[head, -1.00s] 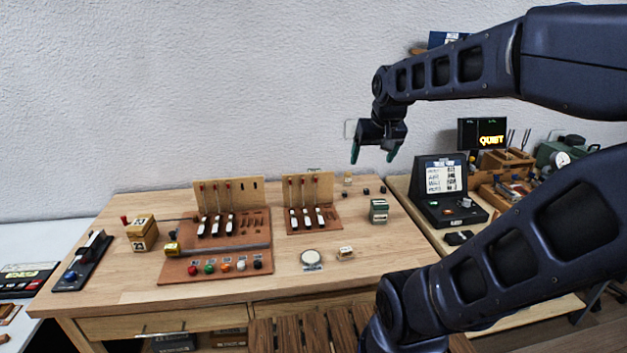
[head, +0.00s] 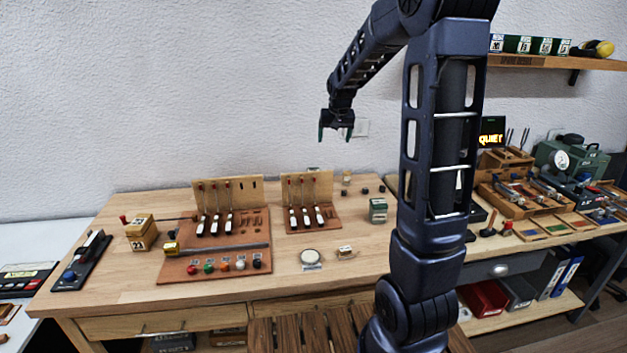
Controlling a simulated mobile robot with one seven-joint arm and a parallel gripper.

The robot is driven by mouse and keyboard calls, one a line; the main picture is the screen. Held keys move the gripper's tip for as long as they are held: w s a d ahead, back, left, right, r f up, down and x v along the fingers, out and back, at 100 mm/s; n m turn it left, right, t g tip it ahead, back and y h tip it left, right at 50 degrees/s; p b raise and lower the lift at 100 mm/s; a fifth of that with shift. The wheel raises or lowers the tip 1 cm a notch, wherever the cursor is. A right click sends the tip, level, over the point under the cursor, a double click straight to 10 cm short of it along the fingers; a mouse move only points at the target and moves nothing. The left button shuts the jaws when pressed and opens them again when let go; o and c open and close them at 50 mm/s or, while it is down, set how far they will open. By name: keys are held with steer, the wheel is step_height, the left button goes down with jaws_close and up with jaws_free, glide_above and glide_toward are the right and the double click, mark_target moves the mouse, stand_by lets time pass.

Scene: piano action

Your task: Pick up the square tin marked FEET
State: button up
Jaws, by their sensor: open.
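A small square green tin (head: 378,210) with a pale label stands upright on the right part of the wooden workbench. Its lettering is too small to read, so I cannot tell whether it says FEET. My gripper (head: 336,136) hangs open and empty, pointing down, high in front of the wall. It is well above the green tin and to its left in the picture, touching nothing.
A wall shelf (head: 540,62) holds labelled boxes. My arm hides part of the right bench.

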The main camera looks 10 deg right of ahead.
steer(key=shift+h, duration=0.3)
steer(key=w+a+f, duration=0.1)
steer(key=w+f, duration=0.5)
steer(key=f, duration=0.1)
steer(key=w+a+f, duration=0.1)
steer(key=w+f, duration=0.6)
steer(key=w+a+f, duration=0.2)
steer(key=w+f, duration=0.4)
steer(key=shift+w+f, duration=0.35)
steer(key=shift+f, duration=0.05)
steer(key=shift+x, duration=2.75)
steer(key=shift+s+a, duration=0.15)
steer(key=shift+s, duration=0.05)
steer(key=shift+c, duration=0.4)
steer(key=c, duration=1.2)
steer(key=shift+o, duration=0.2)
